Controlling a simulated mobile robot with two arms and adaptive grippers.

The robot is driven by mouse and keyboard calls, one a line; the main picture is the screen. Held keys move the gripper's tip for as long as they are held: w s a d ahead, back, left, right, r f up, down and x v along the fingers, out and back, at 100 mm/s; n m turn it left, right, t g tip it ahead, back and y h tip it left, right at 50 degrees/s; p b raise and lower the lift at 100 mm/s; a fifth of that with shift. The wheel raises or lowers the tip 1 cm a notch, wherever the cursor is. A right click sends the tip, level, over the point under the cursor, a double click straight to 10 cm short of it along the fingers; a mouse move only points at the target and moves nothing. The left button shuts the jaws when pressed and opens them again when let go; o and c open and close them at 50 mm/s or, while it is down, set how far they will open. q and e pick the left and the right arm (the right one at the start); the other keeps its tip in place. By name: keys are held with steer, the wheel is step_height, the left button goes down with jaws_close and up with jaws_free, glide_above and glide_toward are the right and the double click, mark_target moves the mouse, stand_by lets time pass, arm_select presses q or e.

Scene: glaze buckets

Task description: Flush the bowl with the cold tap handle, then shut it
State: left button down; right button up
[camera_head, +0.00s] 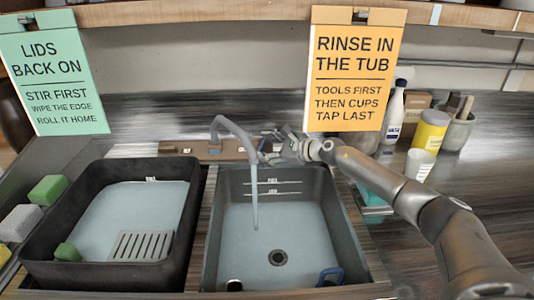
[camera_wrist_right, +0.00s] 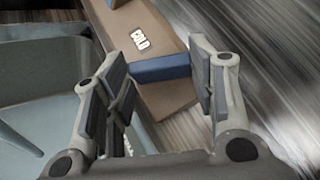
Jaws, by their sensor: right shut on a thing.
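The tap (camera_head: 236,130) arches over the sink bowl (camera_head: 320,190) on the right. A thin pale-blue stream of water (camera_head: 255,205) falls from the spout into the bowl. Pale blue covers the bowl's floor around a dark drain (camera_head: 277,258). My right gripper (camera_head: 285,150) is at the tap's base, above the bowl's back edge. In the right wrist view, the blue cold tap handle (camera_wrist_right: 160,68) lies between its fingers, and the gripper is shut on it. A COLD label (camera_wrist_right: 141,39) sits on the brown tap block (camera_wrist_right: 135,25) behind it. My left gripper is not in view.
A black tub (camera_head: 105,170) with pale water, a grey grille (camera_head: 141,245) and a green sponge (camera_head: 67,252) stands left of the bowl. A blue-handled tool (camera_head: 331,276) lies at the bowl's front. A white bottle (camera_head: 395,112) and yellow jar (camera_head: 430,130) stand right. An orange sign (camera_head: 355,70) hangs above.

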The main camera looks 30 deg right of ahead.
stand_by(0.5)
steer(key=o, duration=1)
